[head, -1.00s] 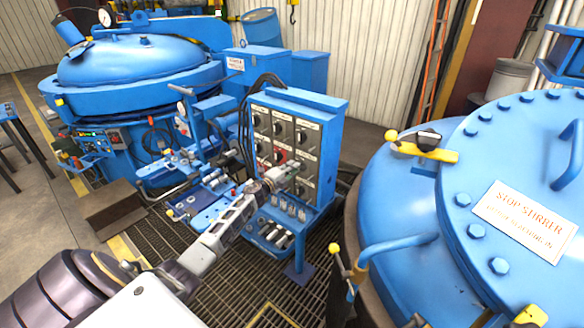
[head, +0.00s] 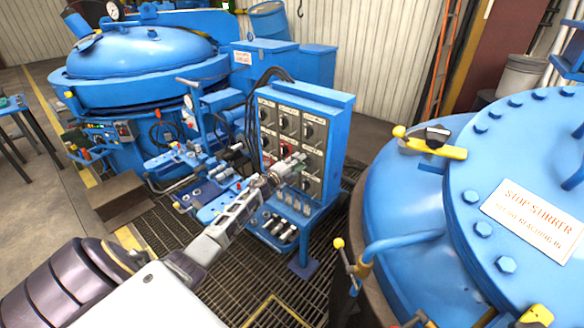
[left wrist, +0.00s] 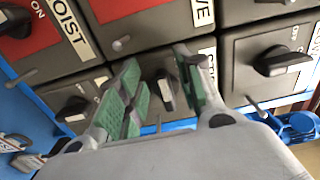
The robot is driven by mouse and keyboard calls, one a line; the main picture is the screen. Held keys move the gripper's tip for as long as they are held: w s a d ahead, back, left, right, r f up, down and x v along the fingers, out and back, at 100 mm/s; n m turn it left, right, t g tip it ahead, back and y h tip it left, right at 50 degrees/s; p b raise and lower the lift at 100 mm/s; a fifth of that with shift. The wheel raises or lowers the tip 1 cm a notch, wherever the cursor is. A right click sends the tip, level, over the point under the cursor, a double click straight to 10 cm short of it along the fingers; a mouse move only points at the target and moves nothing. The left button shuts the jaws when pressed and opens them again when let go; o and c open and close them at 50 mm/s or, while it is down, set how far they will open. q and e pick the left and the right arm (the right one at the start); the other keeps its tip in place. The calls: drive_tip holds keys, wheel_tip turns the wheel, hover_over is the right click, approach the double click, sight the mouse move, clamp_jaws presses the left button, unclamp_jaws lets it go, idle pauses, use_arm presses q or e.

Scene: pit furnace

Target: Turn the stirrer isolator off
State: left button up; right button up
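The blue switch panel (head: 340,128) stands in the middle of the head view, with rows of grey switch boxes with black rotary knobs. My left gripper (head: 291,168) is in front of its lower boxes. In the left wrist view, the left gripper (left wrist: 157,82) is open, its green-padded fingers on either side of a black knob (left wrist: 165,90) on a grey box. A partly hidden label starting "STI" (left wrist: 208,48) is beside that box. The knob's pointer stands near upright in this view. I cannot tell whether the fingers touch it. My right gripper is not in view.
Neighbouring knobs sit close by, including one at right (left wrist: 275,62) and one at left (left wrist: 75,108). A large blue vessel lid with a "STOP STIRRER" sign (head: 532,215) is at right. Another domed blue furnace (head: 140,55) stands at left. Grating (head: 235,290) covers the floor.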

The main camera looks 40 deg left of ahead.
use_arm(q)
drive_tip(key=shift+s, duration=0.2)
drive_tip(key=s+a, duration=0.1)
drive_tip(key=s, duration=1)
drive_tip(key=shift+s, duration=0.25)
idle(0.4)
idle(0.4)
idle(0.3)
